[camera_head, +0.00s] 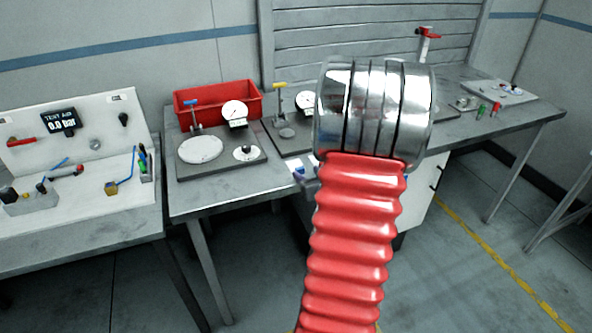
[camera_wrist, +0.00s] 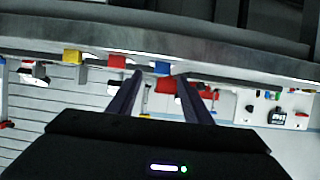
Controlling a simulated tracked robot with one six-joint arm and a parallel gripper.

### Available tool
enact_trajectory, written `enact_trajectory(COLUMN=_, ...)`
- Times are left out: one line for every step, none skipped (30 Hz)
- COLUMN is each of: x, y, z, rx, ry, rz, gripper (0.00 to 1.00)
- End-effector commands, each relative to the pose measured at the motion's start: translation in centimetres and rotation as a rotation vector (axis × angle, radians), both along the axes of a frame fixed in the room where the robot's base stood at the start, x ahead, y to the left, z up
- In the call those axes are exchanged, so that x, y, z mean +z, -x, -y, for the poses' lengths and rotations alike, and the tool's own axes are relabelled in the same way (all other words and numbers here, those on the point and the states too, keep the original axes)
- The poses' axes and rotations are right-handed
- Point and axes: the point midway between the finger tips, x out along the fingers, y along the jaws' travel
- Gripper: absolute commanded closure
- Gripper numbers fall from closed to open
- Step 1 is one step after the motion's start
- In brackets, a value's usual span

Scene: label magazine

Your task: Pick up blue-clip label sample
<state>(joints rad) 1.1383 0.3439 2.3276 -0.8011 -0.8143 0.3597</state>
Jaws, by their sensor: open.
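In the wrist view my gripper (camera_wrist: 160,78) is open, with its two dark fingers spread and nothing visible between them. A small blue clip (camera_wrist: 162,67) shows near the table edge, in line with the gap between the fingertips. It looks beyond the tips, not touching them. The label sample itself is hard to make out. A red clip (camera_wrist: 117,61) and a yellow clip (camera_wrist: 72,57) sit in the same row to its left. In the head view a small blue and white piece (camera_head: 299,171) shows at the bench front, beside my arm. My arm hides my gripper there.
A red bin (camera_head: 215,100) stands at the back of the bench (camera_head: 190,203). Dial gauges (camera_head: 235,112) and a round white plate (camera_head: 200,149) stand on it. A test board (camera_head: 72,135) with tools is at left. The floor at lower right is clear.

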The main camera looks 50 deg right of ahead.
Motion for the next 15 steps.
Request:
enact_trajectory(x=0.0, y=0.0, z=0.0, rx=0.0, ry=0.0, rz=0.0, gripper=0.55)
enact_trajectory(x=0.0, y=0.0, z=0.0, rx=0.0, ry=0.0, rz=0.0, gripper=0.55)
enact_trajectory(x=0.0, y=-0.1, z=0.0, rx=0.001, ry=0.0, rz=0.0, gripper=0.55)
enact_trajectory(x=-0.1, y=-0.1, z=0.0, rx=0.001, ry=0.0, rz=0.0, gripper=0.55)
enact_trajectory(x=-0.1, y=-0.2, z=0.1, rx=0.001, ry=0.0, rz=0.0, gripper=0.55)
enact_trajectory(x=-0.2, y=-0.5, z=0.1, rx=0.002, ry=-0.001, rz=0.0, gripper=0.55)
enact_trajectory(x=-0.3, y=-0.7, z=0.2, rx=0.002, ry=-0.001, rz=0.0, gripper=0.55)
enact_trajectory(x=-0.4, y=-0.9, z=0.3, rx=0.003, ry=-0.001, rz=-0.001, gripper=0.55)
enact_trajectory(x=-0.6, y=-1.3, z=0.4, rx=0.003, ry=-0.001, rz=-0.001, gripper=0.55)
enact_trajectory(x=-0.7, y=-1.6, z=0.6, rx=0.003, ry=-0.001, rz=0.0, gripper=0.55)
enact_trajectory(x=-0.9, y=-2.0, z=0.7, rx=0.003, ry=-0.001, rz=0.0, gripper=0.55)
enact_trajectory(x=-1.1, y=-2.4, z=0.9, rx=0.003, ry=-0.001, rz=-0.001, gripper=0.55)
enact_trajectory(x=-1.2, y=-2.8, z=1.0, rx=0.004, ry=-0.001, rz=-0.001, gripper=0.55)
enact_trajectory(x=-1.3, y=-3.1, z=1.2, rx=0.003, ry=-0.001, rz=-0.001, gripper=0.55)
enact_trajectory(x=-1.5, y=-3.4, z=1.4, rx=0.003, ry=-0.001, rz=-0.001, gripper=0.55)
